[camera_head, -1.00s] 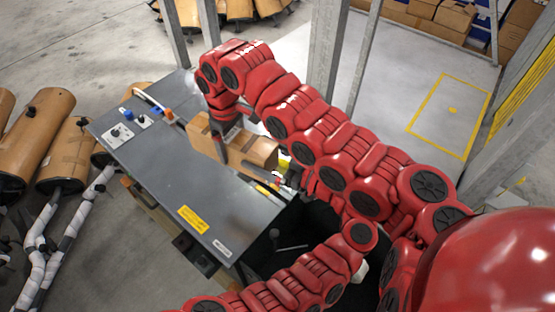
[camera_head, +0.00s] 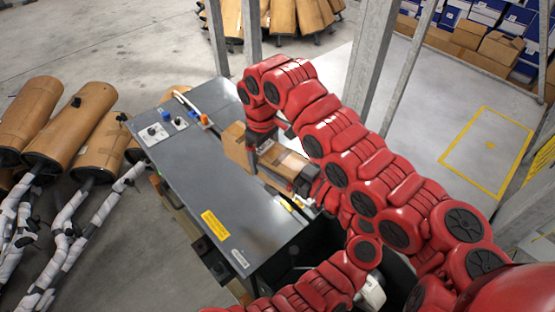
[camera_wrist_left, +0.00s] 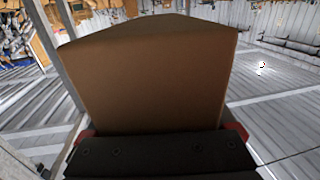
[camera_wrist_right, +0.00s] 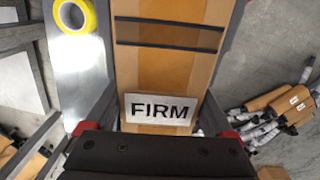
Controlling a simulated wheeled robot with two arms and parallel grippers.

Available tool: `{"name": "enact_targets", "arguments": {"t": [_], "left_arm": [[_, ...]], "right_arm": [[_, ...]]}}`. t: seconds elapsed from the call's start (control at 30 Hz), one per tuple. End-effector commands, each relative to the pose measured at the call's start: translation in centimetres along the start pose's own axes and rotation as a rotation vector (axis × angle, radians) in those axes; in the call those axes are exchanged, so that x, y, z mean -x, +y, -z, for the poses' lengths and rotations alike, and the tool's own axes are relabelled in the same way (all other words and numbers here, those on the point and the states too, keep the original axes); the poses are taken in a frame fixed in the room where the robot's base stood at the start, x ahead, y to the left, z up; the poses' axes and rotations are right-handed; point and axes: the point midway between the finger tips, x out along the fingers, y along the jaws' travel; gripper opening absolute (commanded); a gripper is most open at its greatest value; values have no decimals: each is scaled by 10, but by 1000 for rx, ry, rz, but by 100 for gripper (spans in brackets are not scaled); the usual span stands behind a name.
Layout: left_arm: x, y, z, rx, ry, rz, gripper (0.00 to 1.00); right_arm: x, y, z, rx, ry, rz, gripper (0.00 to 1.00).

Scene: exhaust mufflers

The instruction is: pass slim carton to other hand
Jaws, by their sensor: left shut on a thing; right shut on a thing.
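The slim carton (camera_head: 284,160) is a brown box held over the right side of the grey bench. My right gripper (camera_head: 254,142) reaches down from the far side and is shut on it. My left gripper (camera_head: 304,180) is at its near right end, also shut on it. The carton's plain brown side fills the left wrist view (camera_wrist_left: 150,85). In the right wrist view, the carton (camera_wrist_right: 165,75) shows a dark band and a white FIRM label near the jaws. The fingertips are mostly hidden.
The grey bench (camera_head: 190,160) has knobs and a yellow sticker. A yellow tape roll (camera_wrist_right: 75,16) shows in the right wrist view. Brown mufflers (camera_head: 75,125) lie at left. Metal posts (camera_head: 370,55) stand behind my arms. Stacked boxes (camera_head: 500,45) are at the far right.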

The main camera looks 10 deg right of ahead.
Motion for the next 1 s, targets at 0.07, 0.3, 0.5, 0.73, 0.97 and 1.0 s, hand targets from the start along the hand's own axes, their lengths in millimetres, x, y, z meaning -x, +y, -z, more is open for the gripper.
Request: {"name": "enact_targets", "arguments": {"t": [0.07, 0.3, 0.5, 0.73, 0.97, 1.0], "left_arm": [[0, 2, 0, 0, -1, -7, 30], [1, 2, 0, 1, 0, -8, 10], [1, 2, 0, 1, 0, -8, 10], [1, 2, 0, 0, -2, -8, 10], [1, 2, 0, -1, -2, -7, 10], [1, 2, 0, -1, -2, -7, 10]], "right_arm": [[0, -4, 0, 9, -2, 6, 10], [0, -5, 1, 11, -2, 7, 100], [4, -4, 1, 10, -1, 6, 100], [37, -2, 1, 10, 0, -1, 100], [63, -2, 1, 10, -4, 1, 100], [66, -2, 1, 10, -4, 1, 100]]}}
